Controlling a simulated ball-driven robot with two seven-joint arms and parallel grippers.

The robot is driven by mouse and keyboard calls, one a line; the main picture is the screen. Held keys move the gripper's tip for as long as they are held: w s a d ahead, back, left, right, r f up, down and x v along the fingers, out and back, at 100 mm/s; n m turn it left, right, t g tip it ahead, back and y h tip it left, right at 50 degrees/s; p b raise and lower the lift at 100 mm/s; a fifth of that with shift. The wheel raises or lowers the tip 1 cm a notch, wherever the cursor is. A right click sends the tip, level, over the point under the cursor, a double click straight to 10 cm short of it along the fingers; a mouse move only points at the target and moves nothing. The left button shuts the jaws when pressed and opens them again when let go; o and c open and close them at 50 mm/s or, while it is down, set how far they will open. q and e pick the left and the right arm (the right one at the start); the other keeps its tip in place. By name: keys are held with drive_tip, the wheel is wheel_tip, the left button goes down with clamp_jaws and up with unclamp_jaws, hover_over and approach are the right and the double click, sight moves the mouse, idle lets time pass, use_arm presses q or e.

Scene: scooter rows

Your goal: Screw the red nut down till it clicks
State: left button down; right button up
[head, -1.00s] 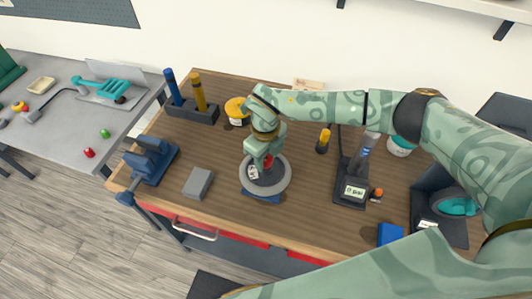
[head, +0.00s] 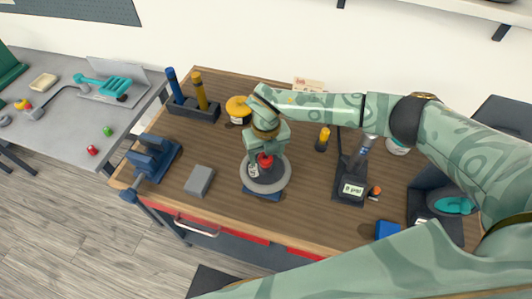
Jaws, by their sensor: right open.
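The red nut (head: 265,160) sits at the centre of a grey round wheel (head: 283,182), which lies flat on a blue base (head: 262,195) on the wooden bench. My right gripper (head: 262,156) is open and points down right over the nut, with its fingers at the nut's upper part. The fingers hide part of the nut, so I cannot tell whether they touch it. A small white label (head: 253,170) shows beside the nut. My left gripper is not in view.
A grey block (head: 199,181) and a blue vise (head: 152,158) stand left of the wheel. A yellow-lidded tub (head: 238,108) and a holder with blue and yellow tools (head: 194,109) are behind. A black device (head: 351,188) stands to the right. The bench's front middle is clear.

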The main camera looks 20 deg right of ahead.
sight(266, 158)
wheel_tip(266, 158, up, 16)
drive_tip(key=shift+r, duration=0.15)
idle(0.3)
drive_tip(key=n+p, duration=0.4)
drive_tip(key=n, duration=1.7)
drive_tip(key=shift+n+p, duration=0.3)
drive_tip(key=shift+n, duration=0.1)
